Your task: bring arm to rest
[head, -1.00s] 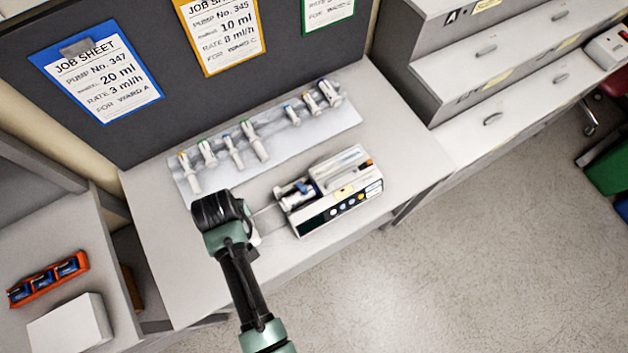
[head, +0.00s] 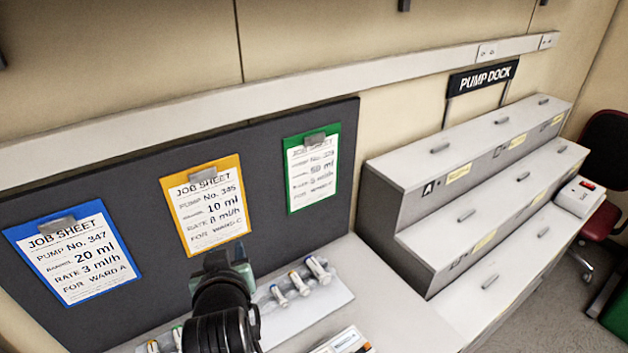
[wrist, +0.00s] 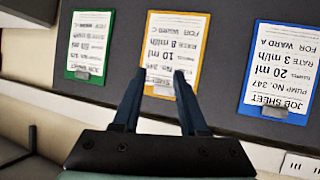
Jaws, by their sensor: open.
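My arm rises from the bottom of the head view, with the hand in front of the lower edge of the dark board. Its fingers are mostly hidden there behind the wrist. In the wrist view my gripper (wrist: 160,75) is open, with two dark fingers apart and nothing between them. Beyond the fingers is the orange-framed job sheet (wrist: 172,50), which also shows in the head view (head: 206,208). The wrist picture is upside down. My gripper holds nothing.
A blue-framed sheet (head: 75,258) and a green-framed sheet (head: 311,170) hang on the board (head: 262,170). Syringes (head: 298,283) lie on a pale tray below. A pump (head: 345,342) is cut off at the bottom edge. The stepped pump dock (head: 480,190) stands right.

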